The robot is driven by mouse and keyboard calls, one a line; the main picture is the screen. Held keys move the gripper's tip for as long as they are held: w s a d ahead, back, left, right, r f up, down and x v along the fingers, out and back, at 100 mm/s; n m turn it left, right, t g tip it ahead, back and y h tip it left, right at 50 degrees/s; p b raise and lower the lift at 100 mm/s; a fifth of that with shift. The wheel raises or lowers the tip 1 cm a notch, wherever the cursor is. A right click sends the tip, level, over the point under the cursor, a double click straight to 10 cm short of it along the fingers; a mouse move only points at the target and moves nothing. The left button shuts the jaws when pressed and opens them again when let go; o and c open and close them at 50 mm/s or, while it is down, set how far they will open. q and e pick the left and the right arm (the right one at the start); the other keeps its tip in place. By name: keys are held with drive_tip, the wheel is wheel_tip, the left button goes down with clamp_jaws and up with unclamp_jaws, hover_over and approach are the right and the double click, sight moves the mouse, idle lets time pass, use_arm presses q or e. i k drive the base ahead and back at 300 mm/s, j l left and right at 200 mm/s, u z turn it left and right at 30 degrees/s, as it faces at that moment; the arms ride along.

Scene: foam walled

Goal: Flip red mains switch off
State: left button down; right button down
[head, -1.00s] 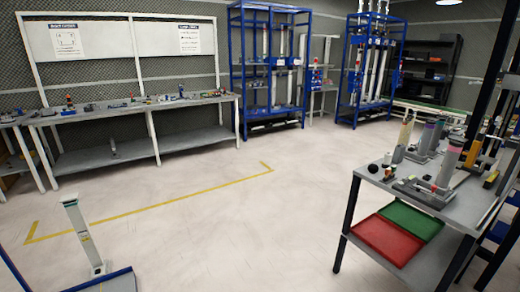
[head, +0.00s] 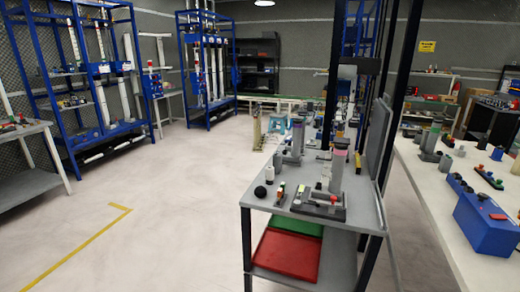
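I cannot pick out a red mains switch for certain. A blue box (head: 487,222) with a small red part (head: 497,216) on its top sits on the white table at the right. A small panel with red and blue parts (head: 153,85) stands between the two blue racks; its details are too small to tell. Neither of my grippers is in view.
A grey bench (head: 292,205) with several devices on top and red (head: 284,256) and green trays below stands at the centre. A white table (head: 428,190) is at the right. Blue racks (head: 60,105) stand at the left. Open floor (head: 160,200) lies left of the bench.

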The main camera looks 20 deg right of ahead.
sight(496, 217)
drive_tip(key=i+l+u, duration=0.2)
drive_tip(key=i, duration=0.2)
drive_tip(key=i+l+u, duration=0.25)
drive_tip(key=i, duration=0.2)
drive_tip(key=i+l+u, duration=0.1)
drive_tip(key=u, duration=0.65)
drive_tip(key=l+u, duration=0.1)
drive_tip(key=u, duration=0.65)
drive_tip(key=i+l+u, duration=0.1)
drive_tip(key=u, duration=0.6)
drive_tip(key=l+u, duration=0.25)
drive_tip(key=u, duration=0.5)
drive_tip(key=k+l+u, duration=0.1)
drive_tip(key=u, duration=0.65)
drive_tip(key=k+l+u, duration=0.1)
drive_tip(key=u, duration=0.65)
drive_tip(key=k+l+u, duration=0.1)
drive_tip(key=u, duration=0.65)
drive_tip(key=k+u, duration=0.1)
drive_tip(key=u, duration=0.6)
drive_tip(key=k+j+u, duration=0.1)
drive_tip(key=u, duration=0.35)
drive_tip(key=k+j+u, duration=0.1)
drive_tip(key=j+u, duration=0.2)
drive_tip(key=u, duration=0.15)
